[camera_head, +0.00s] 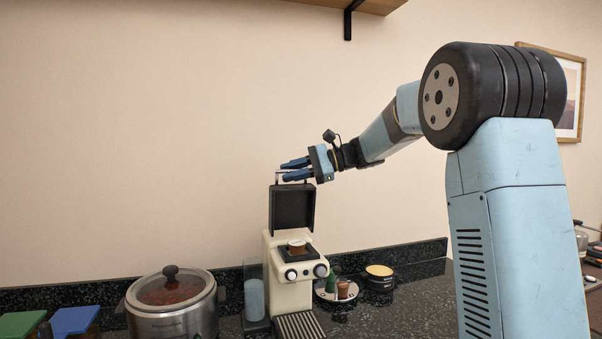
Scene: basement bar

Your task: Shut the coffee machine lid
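The cream coffee machine (289,265) stands on the dark counter against the wall. Its black lid (293,209) is open and stands upright. A brown pod (297,247) sits in the top of the machine, below the lid. My gripper (281,171) is at the top edge of the lid, coming in from the right. Its two blue fingers point left and show a gap between them. A small light-coloured piece at the lid's top edge shows by the fingertips. I cannot tell whether the fingers touch it.
A slow cooker (173,308) with a glass lid stands left of the machine. A plate with small items (336,291) and a dark tin (379,278) are to its right. A wall shelf (360,6) hangs above. The air left of the lid is free.

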